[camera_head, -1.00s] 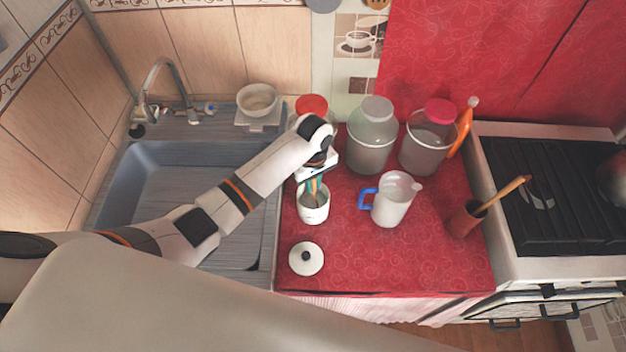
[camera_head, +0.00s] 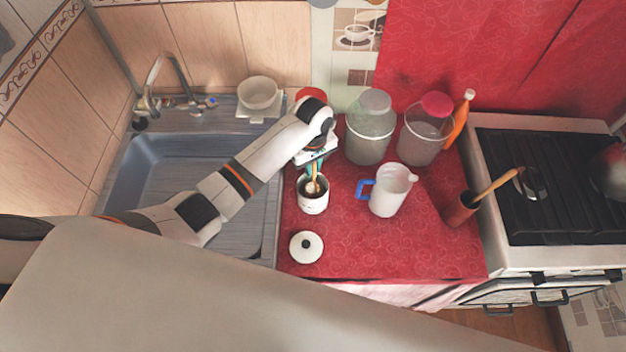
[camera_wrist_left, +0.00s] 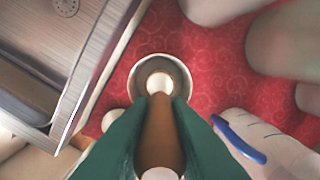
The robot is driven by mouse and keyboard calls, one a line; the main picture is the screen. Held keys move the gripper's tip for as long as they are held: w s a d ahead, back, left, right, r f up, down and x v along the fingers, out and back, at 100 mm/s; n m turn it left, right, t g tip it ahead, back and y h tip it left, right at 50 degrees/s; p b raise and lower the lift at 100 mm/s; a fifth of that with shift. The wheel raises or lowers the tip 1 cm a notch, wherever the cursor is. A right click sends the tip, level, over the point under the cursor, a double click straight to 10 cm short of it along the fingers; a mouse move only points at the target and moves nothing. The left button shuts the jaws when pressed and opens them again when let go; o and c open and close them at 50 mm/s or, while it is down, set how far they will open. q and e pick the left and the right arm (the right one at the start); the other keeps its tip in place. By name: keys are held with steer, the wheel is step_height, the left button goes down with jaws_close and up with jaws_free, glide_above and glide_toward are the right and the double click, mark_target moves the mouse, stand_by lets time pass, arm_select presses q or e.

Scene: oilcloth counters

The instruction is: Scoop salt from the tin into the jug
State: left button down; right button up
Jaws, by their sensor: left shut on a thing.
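The white tin (camera_head: 313,204) stands open on the red counter, and its round rim (camera_wrist_left: 137,76) shows in the left wrist view. My left gripper (camera_head: 315,171) is above the tin, its green fingers shut on the brown handle of a scoop (camera_head: 314,187). The scoop (camera_wrist_left: 160,133) points down into the tin's mouth; its pale end is at or inside the opening, and I cannot tell how much salt it holds. The white jug (camera_head: 388,196) with a blue handle stands upright right of the tin. My right gripper is not in view.
A white lid (camera_head: 306,247) with a dark knob lies in front of the tin. Two big jars (camera_head: 370,135) (camera_head: 422,138) and an orange bottle (camera_head: 459,120) stand behind. A brown pot (camera_head: 460,209) with a wooden utensil stands right, beside the stove. The sink (camera_head: 180,165) is left.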

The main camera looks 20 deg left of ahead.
arm_select(q)
steer(key=shift+r, duration=3.45)
